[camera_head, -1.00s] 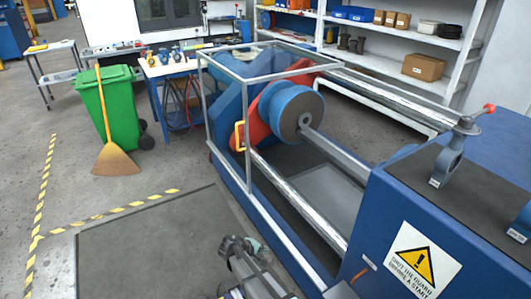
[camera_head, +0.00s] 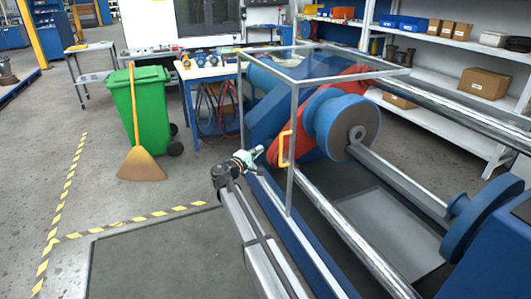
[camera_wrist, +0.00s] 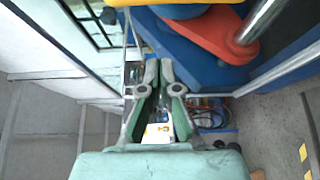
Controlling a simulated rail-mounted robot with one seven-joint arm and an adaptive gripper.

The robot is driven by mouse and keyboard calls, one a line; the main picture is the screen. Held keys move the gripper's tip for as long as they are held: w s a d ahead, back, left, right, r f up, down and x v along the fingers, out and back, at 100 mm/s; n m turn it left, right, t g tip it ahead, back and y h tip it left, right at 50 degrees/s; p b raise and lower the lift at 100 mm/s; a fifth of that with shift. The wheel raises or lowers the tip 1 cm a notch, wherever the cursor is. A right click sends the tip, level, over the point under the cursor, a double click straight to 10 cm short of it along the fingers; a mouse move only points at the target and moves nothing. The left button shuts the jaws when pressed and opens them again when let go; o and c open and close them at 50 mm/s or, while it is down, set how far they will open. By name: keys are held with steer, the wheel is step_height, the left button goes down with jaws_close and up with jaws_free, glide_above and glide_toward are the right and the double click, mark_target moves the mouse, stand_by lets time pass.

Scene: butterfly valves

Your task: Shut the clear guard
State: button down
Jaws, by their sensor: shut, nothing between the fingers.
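The clear guard (camera_head: 292,190) is a see-through box with grey edge bars, standing over the left end of the machine. A yellow handle (camera_head: 284,148) is on its near upright bar. The guard encloses the blue housing, while the blue disc (camera_head: 343,122) and the long bars run out to its right. My gripper (camera_head: 254,154) is shut and empty, to the left of the handle and apart from it. In the wrist view my fingers (camera_wrist: 158,66) are together, and a yellow bar (camera_wrist: 170,2) crosses the top edge.
A green bin (camera_head: 140,110) and a broom (camera_head: 140,163) stand at the left. A workbench (camera_head: 207,71) is behind the machine, and shelves (camera_head: 450,45) stand at the right. The floor mat (camera_head: 165,255) in front is clear.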

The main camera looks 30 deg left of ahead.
steer(key=w+d, duration=0.1)
steer(key=w, duration=0.7)
steer(key=shift+s+d+p, duration=0.2)
steer(key=shift+s+d, duration=0.15)
steer(key=shift+d, duration=0.3)
steer(key=shift+s+d+p, duration=0.15)
steer(key=shift+s+d, duration=0.15)
steer(key=shift+d, duration=0.35)
steer(key=shift+s+d+p, duration=0.2)
steer(key=shift+s+d, duration=0.15)
steer(key=shift+d, duration=0.3)
steer(key=shift+f, duration=0.1)
